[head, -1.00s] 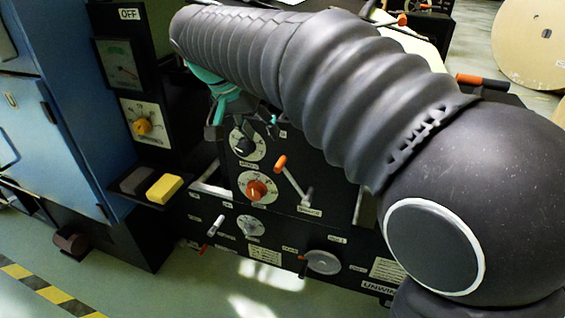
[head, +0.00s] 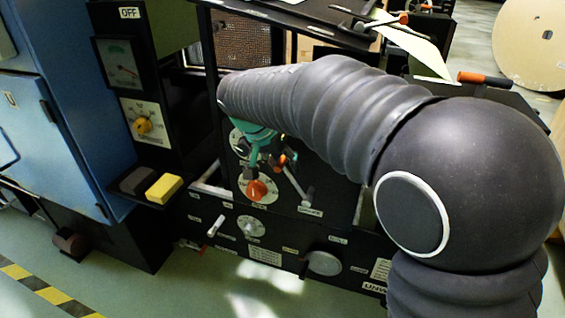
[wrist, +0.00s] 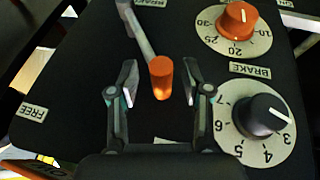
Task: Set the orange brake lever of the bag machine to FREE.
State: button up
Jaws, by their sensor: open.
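The brake lever has an orange grip (wrist: 161,76) on a grey rod, seen end-on in the wrist view. My gripper (wrist: 160,92) is open, with one finger on each side of the orange grip and a visible gap on both sides. In the head view, my gripper (head: 270,163) is at the panel by the lever's upper end, and the lever's grey rod (head: 296,186) slants down to the right. A FREE label (wrist: 32,112) is at the left of the panel in the wrist view. A label at the top, partly cut off, reads BRAKE.
An orange dial (wrist: 236,20) and a black dial (wrist: 262,114) sit close to the right finger. In the head view, a lower panel carries a grey round knob (head: 324,263).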

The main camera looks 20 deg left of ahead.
grip_shut()
jog(key=shift+s+d+r+b, duration=0.15)
jog(key=shift+d+r, duration=0.2)
jog(key=shift+d, duration=0.4)
jog(key=shift+d+r+b, duration=0.15)
jog(key=shift+d+r, duration=0.15)
jog(key=shift+d, duration=0.45)
grip_release()
jog(key=v, duration=1.2)
